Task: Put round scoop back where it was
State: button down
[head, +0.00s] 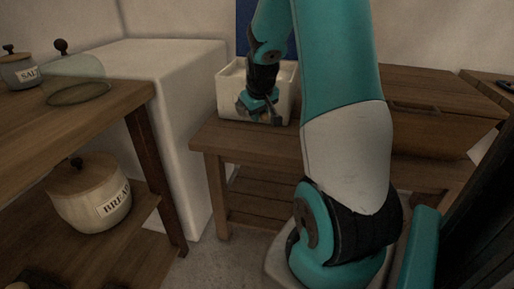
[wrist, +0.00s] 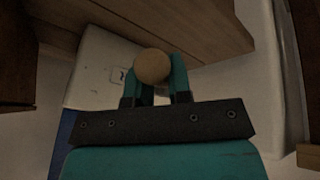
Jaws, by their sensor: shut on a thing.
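My gripper (head: 260,106) is low in front of the white box (head: 228,97) on the wooden bench in the head view. In the wrist view my gripper (wrist: 157,78) has its two teal fingers closed on a round, light wooden end, which I take to be the round scoop (wrist: 152,66). The rest of the scoop is hidden behind this end and the fingers. In the head view the held thing is too small and dark to make out clearly. The white box also shows beyond the fingers in the wrist view (wrist: 90,70).
The wooden bench (head: 235,140) runs right to a drawer unit (head: 430,140). A white block (head: 175,75) stands left of it. A wooden table (head: 120,105) at the left holds a salt jar (head: 20,72) and a glass dome (head: 80,82); a bread crock (head: 88,198) sits below.

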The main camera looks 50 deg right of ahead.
notch_tip(320, 180, down, 10)
jog(key=b, duration=0.2)
jog(key=shift+f+b, duration=0.15)
jog(key=shift+b, duration=0.15)
jog(key=shift+f, duration=0.1)
jog(key=c, duration=1.1)
grip_release()
jog(key=shift+o, duration=0.2)
